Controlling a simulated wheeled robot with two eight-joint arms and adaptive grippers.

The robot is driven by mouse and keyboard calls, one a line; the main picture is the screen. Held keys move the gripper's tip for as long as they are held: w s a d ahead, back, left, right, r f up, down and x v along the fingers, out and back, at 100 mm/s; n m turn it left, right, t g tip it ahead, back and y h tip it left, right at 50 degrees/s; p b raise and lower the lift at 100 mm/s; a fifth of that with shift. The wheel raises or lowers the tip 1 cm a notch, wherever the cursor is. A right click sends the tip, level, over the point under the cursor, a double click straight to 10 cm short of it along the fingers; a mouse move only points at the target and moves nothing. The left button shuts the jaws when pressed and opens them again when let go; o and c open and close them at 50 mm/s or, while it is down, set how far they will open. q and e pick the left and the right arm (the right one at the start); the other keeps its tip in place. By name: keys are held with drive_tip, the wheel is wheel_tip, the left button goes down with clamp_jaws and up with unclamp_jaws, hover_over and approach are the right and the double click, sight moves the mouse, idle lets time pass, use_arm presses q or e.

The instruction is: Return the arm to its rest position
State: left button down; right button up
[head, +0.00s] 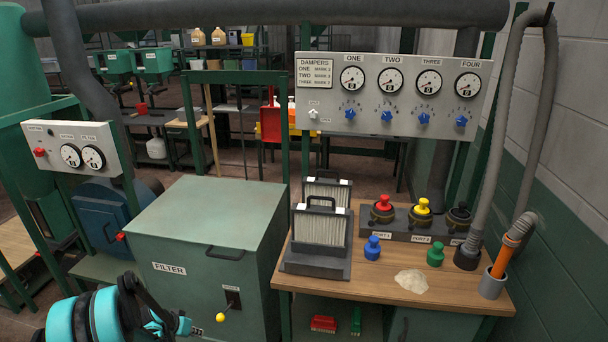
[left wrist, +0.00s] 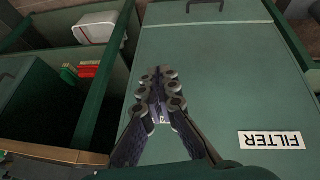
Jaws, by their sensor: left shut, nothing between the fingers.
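My left arm (head: 95,318) comes in at the lower left of the head view, black and teal, in front of the green filter cabinet (head: 210,225). In the left wrist view my left gripper (left wrist: 161,78) is shut and empty, its dark fingers together. Behind the fingers is the green cabinet front (left wrist: 225,75) with its white FILTER label (left wrist: 271,140), seen upside down. I cannot tell the exact gap between fingers and cabinet. My right arm and right gripper are in neither view.
A yellow-knobbed lever (head: 220,317) sticks out of the cabinet front near my left arm. A wooden bench (head: 340,275) to the right bears two pleated filters (head: 320,228), coloured caps and a pale powder heap (head: 411,281). A damper panel (head: 335,110) hangs above.

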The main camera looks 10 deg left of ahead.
use_arm(q)
drive_tip(key=s+d+r+y, duration=0.1)
drive_tip(key=s+d+r, duration=0.2)
drive_tip(key=d+r, duration=0.55)
drive_tip(key=s+d+r, duration=0.3)
drive_tip(key=d+r, duration=0.2)
drive_tip(key=r, duration=0.6)
drive_tip(key=s+d+r+t, duration=0.1)
drive_tip(key=s+d+r, duration=0.1)
drive_tip(key=s+d, duration=0.3)
drive_tip(key=s+d+r+y, duration=0.1)
drive_tip(key=s+d+r, duration=0.2)
drive_tip(key=s, duration=0.8)
drive_tip(key=shift+d+r+t, duration=0.35)
drive_tip(key=shift+d+t, duration=0.05)
drive_tip(key=shift+d, duration=0.45)
